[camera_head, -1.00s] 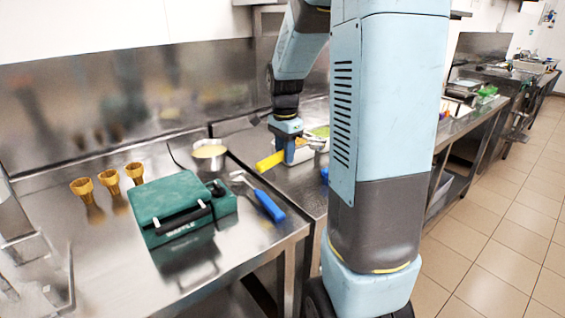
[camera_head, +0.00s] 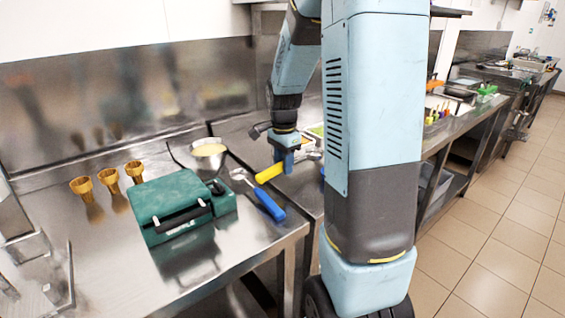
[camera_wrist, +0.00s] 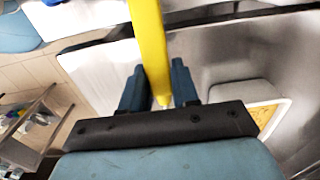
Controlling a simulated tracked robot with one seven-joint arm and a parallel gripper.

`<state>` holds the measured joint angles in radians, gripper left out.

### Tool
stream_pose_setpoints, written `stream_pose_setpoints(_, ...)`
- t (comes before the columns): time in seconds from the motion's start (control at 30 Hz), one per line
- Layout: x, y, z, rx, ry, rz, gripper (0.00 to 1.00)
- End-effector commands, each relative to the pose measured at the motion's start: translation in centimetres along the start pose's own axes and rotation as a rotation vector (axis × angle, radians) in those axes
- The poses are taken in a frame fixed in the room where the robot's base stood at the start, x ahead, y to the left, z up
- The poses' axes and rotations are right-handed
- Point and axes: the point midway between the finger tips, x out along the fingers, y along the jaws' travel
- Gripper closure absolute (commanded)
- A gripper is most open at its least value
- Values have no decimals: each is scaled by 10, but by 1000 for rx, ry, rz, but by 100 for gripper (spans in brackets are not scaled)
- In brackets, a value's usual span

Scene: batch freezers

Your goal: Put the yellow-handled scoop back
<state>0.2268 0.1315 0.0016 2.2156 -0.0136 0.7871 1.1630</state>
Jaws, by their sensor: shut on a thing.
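The yellow-handled scoop (camera_head: 270,174) is in my gripper (camera_head: 288,160), its yellow handle sticking out to the lower left in the head view. In the wrist view the yellow handle (camera_wrist: 151,48) runs up from between the two blue fingers of my gripper (camera_wrist: 158,88), which are shut on it. The scoop's bowl end is hard to make out in the head view. My gripper is above the steel counter, right of the green waffle maker and behind the blue-handled scoop.
Further counters with trays and green items (camera_head: 487,90) line the right. Tiled floor on the right is clear.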

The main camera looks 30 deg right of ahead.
Motion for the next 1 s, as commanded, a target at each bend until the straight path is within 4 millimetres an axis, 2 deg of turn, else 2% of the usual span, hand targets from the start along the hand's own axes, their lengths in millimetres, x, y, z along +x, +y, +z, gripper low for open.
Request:
stream_pose_setpoints(0.17, 2, 0, 0, 0, 0, -1, 100)
stream_pose_setpoints(0.2, 2, 0, 0, 0, 0, 0, 66)
stream_pose_setpoints(0.43, 2, 0, 0, -1, 0, 0, 45)
stream_pose_setpoints(0.77, -3, 0, 0, -1, 0, -1, 45)
stream_pose_setpoints(0.87, -14, -1, 0, -1, 2, -4, 45)
stream_pose_setpoints(1.0, -38, -1, 1, -2, 2, -5, 45)
